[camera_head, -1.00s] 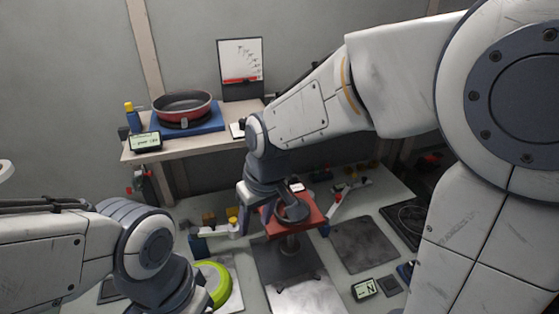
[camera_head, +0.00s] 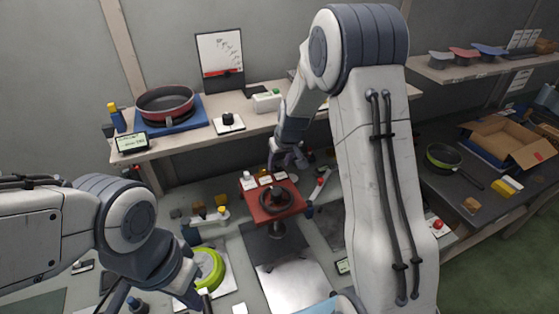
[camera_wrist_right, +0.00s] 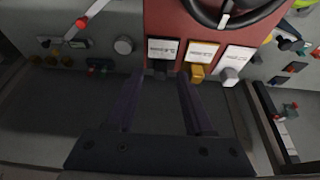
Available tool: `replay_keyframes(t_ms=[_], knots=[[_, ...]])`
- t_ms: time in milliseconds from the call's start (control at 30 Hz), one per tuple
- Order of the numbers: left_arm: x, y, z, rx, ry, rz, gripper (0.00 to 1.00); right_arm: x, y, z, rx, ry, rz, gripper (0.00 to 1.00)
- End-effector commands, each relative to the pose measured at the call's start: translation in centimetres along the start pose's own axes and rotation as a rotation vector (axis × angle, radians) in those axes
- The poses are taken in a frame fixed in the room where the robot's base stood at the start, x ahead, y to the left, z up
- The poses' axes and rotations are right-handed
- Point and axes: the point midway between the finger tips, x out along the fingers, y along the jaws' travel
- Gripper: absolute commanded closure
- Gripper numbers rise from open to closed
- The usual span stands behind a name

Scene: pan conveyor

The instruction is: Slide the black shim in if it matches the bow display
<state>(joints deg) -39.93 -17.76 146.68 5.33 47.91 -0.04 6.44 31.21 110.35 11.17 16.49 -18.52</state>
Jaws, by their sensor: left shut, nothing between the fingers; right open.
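The black shim (camera_wrist_right: 160,68) shows in the right wrist view as a dark tab below the leftmost of three white labels on the red stand (camera_wrist_right: 175,20). A yellow tab (camera_wrist_right: 197,72) and a white tab (camera_wrist_right: 229,75) sit beside it. My right gripper (camera_wrist_right: 158,92) is open, its fingers pointing toward the black and yellow tabs, with nothing between them. In the head view it is behind the red stand (camera_head: 300,204). The display (camera_head: 132,143), probably the bow one, stands at the shelf's left; its text is too small to read. My left gripper (camera_head: 203,297) is shut and empty near a green pan.
A red-rimmed pan (camera_head: 164,102) sits on a blue base (camera_head: 196,112) on the back shelf. A whiteboard chart (camera_head: 220,55) stands behind. The green pan (camera_head: 209,268) is at front left. An open cardboard box (camera_head: 505,142) lies on the right bench. The metal plate before the stand is clear.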

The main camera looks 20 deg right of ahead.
Motion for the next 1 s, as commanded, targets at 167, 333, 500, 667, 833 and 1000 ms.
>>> replay_keyframes(t_ms=[167, 333, 500, 667, 833, 1000], knots=[[-0.35, 0.03, -0.02, 0.001, 0.000, 0.000, 1.00, 1.16, -0.04, 0.00, 0.001, 0.000, 0.000, 0.47], [-0.32, 0.02, -0.02, 0.001, 0.000, 0.000, 1.00, 1.36, -0.03, 0.01, 0.000, 0.001, 0.001, 0.47], [-0.32, 0.02, -0.02, 0.001, 0.000, 0.000, 1.00, 1.33, -0.02, 0.01, 0.001, 0.001, 0.000, 0.70], [-0.32, 0.02, -0.02, 0.000, 0.000, 0.000, 1.00, 1.31, 0.00, 0.02, 0.001, 0.001, 0.001, 1.00], [-0.32, 0.03, -0.02, 0.000, 0.000, 0.000, 1.00, 1.29, 0.02, 0.02, 0.001, 0.001, 0.001, 1.00], [-0.32, 0.02, -0.02, 0.000, 0.000, 0.000, 1.00, 1.28, 0.03, 0.02, 0.001, 0.001, 0.001, 1.00]])
